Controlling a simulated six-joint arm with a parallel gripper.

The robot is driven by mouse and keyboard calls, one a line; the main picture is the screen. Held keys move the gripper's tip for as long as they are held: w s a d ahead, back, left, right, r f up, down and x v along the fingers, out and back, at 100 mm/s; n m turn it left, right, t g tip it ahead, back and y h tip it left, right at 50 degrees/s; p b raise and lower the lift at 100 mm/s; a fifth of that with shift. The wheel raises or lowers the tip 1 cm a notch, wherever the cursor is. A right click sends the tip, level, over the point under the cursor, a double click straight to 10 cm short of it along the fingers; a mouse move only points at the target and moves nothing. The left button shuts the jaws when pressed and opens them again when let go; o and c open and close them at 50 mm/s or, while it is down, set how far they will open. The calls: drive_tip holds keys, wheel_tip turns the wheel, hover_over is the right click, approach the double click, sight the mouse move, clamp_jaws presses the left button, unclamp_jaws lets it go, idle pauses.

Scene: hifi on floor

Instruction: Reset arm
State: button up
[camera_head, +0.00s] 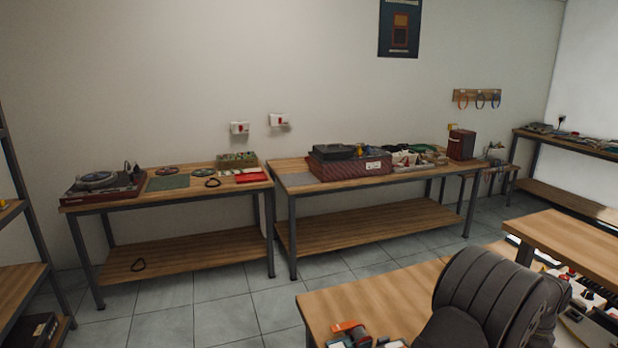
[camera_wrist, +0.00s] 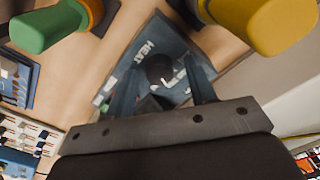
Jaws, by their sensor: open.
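My gripper (camera_wrist: 162,88) shows in the wrist view, with its two fingers apart. A dark round thing (camera_wrist: 159,68) shows in the gap between the fingers, over a blue-grey mat or sheet (camera_wrist: 150,45) with pale lettering. I cannot tell how far below the fingers it is, and I see nothing clamped. I cannot make out the gripper in the head view. A dark grey ribbed form (camera_head: 490,295) fills the lower right there and hides part of the near wooden table (camera_head: 365,292).
In the wrist view, a green-and-orange thing (camera_wrist: 50,28) and a yellow rounded thing (camera_wrist: 275,25) are close at the top. In the head view, a bench with a turntable (camera_head: 97,181) and a bench with a red case (camera_head: 350,168) stand by the wall. Tiled floor (camera_head: 215,303) lies open before them.

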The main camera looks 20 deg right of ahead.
wheel_tip(320, 180, up, 17)
wheel_tip(320, 180, down, 17)
drive_tip(key=shift+f, duration=0.2)
drive_tip(key=shift+r+n, duration=0.25)
drive_tip(key=shift+n, duration=0.55)
drive_tip(key=n, duration=1)
drive_tip(key=shift+n, duration=2)
